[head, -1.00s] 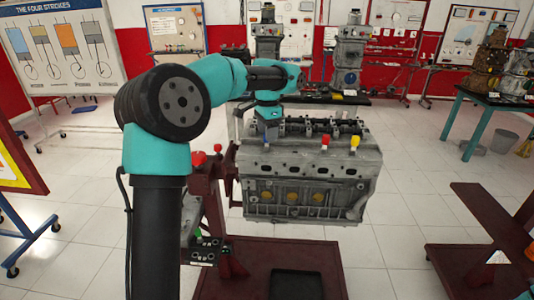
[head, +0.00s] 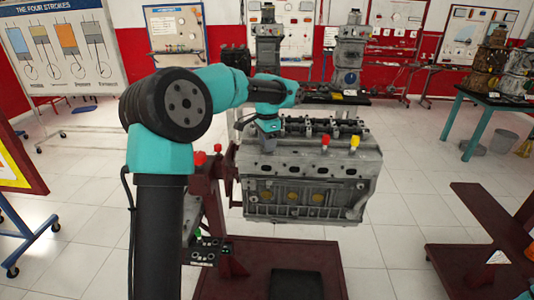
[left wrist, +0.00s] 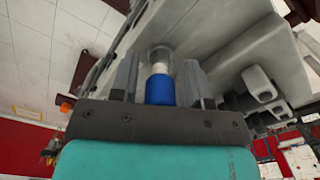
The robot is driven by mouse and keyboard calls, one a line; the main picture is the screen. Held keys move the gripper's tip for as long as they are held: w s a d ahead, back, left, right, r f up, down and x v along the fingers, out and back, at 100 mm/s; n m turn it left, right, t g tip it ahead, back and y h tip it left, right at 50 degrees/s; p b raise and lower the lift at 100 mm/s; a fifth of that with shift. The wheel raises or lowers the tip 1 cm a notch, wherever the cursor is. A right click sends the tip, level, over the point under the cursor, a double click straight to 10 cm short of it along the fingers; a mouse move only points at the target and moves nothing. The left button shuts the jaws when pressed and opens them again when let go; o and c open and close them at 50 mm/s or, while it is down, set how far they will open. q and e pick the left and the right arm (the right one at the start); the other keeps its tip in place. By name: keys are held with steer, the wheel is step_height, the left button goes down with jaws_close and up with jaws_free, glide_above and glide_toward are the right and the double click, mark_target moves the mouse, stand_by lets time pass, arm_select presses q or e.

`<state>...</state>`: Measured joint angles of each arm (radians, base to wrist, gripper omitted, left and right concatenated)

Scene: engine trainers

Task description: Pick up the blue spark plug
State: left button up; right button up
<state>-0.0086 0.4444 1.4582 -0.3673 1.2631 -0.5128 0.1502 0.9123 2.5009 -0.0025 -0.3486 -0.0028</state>
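The blue spark plug (left wrist: 160,90) shows in the left wrist view, with a blue end towards my gripper and a white part beyond it, at a round metal recess in the engine block. My left gripper (left wrist: 160,76) has one finger on each side of it, with narrow gaps between plug and fingers. In the head view my left gripper (head: 268,128) points down at the left part of the engine (head: 300,185); the blue plug cannot be made out there. My right gripper is not in view.
A red plug (head: 325,141) and a yellow plug (head: 355,141) stand on the engine, right of my left gripper. The engine sits on a dark red stand (head: 235,260) with red knobs at left. Floor to the right is clear up to another dark red stand (head: 485,215).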

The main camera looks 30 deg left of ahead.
arm_select(q)
steer(key=c, duration=0.7)
steer(key=shift+c, duration=0.2)
step_height(320, 180, up, 10)
stand_by(0.7)
